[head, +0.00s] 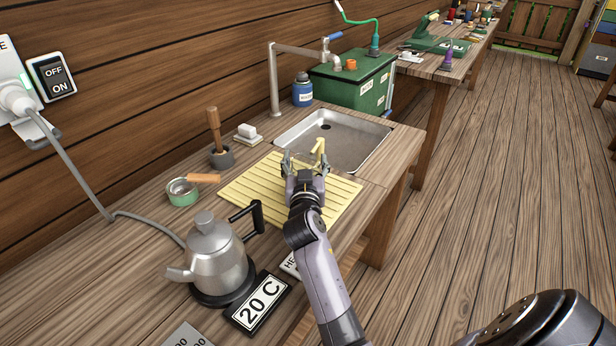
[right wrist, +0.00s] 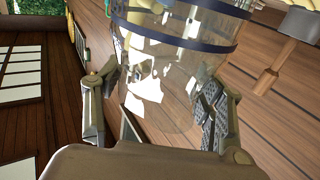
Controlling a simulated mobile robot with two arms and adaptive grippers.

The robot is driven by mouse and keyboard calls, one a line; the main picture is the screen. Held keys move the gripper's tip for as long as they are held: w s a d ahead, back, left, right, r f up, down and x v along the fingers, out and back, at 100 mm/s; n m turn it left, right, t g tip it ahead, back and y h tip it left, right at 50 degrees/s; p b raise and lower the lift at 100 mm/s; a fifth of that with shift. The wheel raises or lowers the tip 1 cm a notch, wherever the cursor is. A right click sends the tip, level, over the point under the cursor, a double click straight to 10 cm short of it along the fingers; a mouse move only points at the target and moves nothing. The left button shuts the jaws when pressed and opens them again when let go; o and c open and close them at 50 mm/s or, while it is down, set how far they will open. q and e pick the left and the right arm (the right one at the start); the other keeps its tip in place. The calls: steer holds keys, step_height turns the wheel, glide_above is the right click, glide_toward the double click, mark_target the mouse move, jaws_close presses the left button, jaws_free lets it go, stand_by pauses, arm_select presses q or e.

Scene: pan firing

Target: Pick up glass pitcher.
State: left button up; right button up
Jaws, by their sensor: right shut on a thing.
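The glass pitcher (right wrist: 165,85) is clear, with dark blue bands near its rim, and fills the middle of the right wrist view. In the head view the pitcher (head: 304,160) is small and mostly hidden by my right gripper; a yellow piece shows beside it. My right gripper (head: 304,167) is over the yellow ribbed mat (head: 240,190). In the right wrist view its fingers (right wrist: 157,100) are on both sides of the glass, shut on it. I cannot tell whether the pitcher touches the mat. My left gripper is not in view.
A metal sink (head: 350,150) lies just behind the mat. A steel kettle (head: 215,258) stands on a dark base beside a 20 C display (head: 260,302). A small green pot (head: 182,192), a wooden-handled tool (head: 216,135) and a faucet (head: 274,85) are nearby.

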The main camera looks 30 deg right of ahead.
steer(key=shift+c, duration=1)
step_height(320, 180, up, 20)
steer(key=p, duration=0.1)
